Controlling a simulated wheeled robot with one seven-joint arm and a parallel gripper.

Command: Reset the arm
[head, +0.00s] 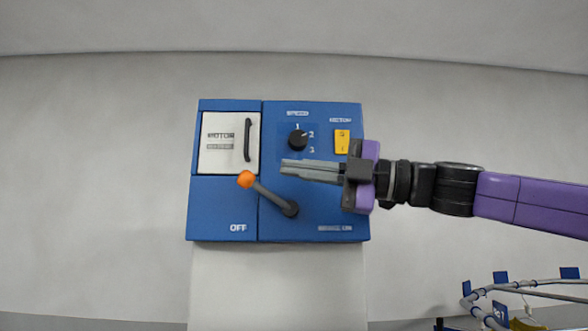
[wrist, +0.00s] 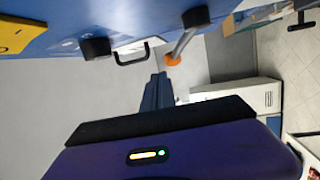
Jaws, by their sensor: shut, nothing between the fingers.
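My arm reaches in from the right in the head view. My gripper (head: 283,168) is shut and empty, with its fingers pointing left in front of the blue control panel (head: 222,207). The fingertips are above the lever (head: 270,196), which has an orange ball knob (head: 246,179) and tilts up to the left from its dark pivot. In the wrist view, my gripper (wrist: 160,78) is seen from behind, with the orange knob (wrist: 173,59) just beyond its tips. I see a gap between the fingers and the lever in the head view, but depth is hard to judge.
The panel has a dark rotary dial (head: 298,140), a yellow switch (head: 342,142) and a white cover (head: 221,143) with a black handle (head: 247,140). A round rail (head: 530,284) with blue tags stands at the lower right. Grey wall surrounds the panel.

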